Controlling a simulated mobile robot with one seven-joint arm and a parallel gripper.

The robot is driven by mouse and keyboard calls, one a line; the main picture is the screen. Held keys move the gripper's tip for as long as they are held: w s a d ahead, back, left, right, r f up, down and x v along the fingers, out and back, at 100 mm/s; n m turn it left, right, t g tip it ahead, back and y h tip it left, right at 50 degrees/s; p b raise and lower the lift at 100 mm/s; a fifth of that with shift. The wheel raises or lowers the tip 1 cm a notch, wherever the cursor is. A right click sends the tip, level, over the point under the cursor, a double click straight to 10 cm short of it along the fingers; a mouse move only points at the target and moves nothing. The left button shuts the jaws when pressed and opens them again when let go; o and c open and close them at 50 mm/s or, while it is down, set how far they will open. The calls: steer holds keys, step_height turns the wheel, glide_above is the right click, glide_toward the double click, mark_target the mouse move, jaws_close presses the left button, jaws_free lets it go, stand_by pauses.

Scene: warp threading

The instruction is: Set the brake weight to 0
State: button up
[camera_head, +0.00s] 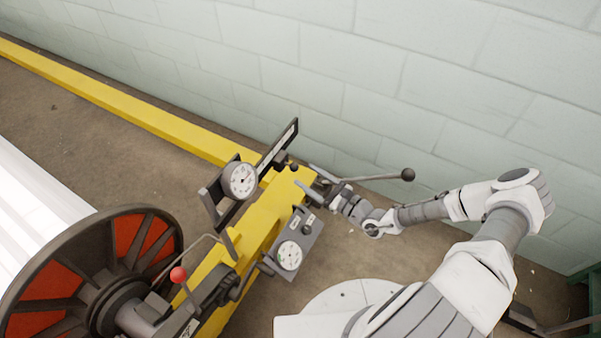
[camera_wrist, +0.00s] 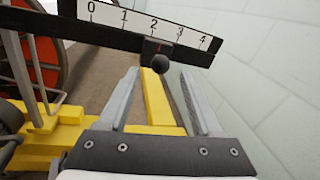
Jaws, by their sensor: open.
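The brake weight is a small dark slider block (camera_wrist: 157,47) with a round black knob (camera_wrist: 160,62). It sits on a white scale (camera_wrist: 137,24) marked 0 to 4, with its red mark by the 2. In the head view the scale bar (camera_head: 288,137) stands tilted above the yellow beam, and the knob (camera_head: 294,167) shows near its lower part. My gripper (camera_wrist: 159,75) is open, its two grey fingers apart on either side of the knob in the picture. The knob appears just beyond the fingertips, not held. In the head view my gripper (camera_head: 304,174) is close to the knob.
A round dial gauge (camera_head: 241,180) and a dial box (camera_head: 291,253) are mounted along the yellow beam (camera_head: 262,217). A black-knobbed lever (camera_head: 407,175) passes near my wrist. A red-knobbed lever (camera_head: 178,274) and the red-black reel (camera_head: 85,280) are at left. The block wall (camera_head: 420,70) is behind.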

mark_target(287, 164)
steer(key=x, duration=0.3)
steer(key=shift+w+a, duration=0.2)
steer(key=shift+a, duration=0.05)
jaws_close()
stand_by(1.3)
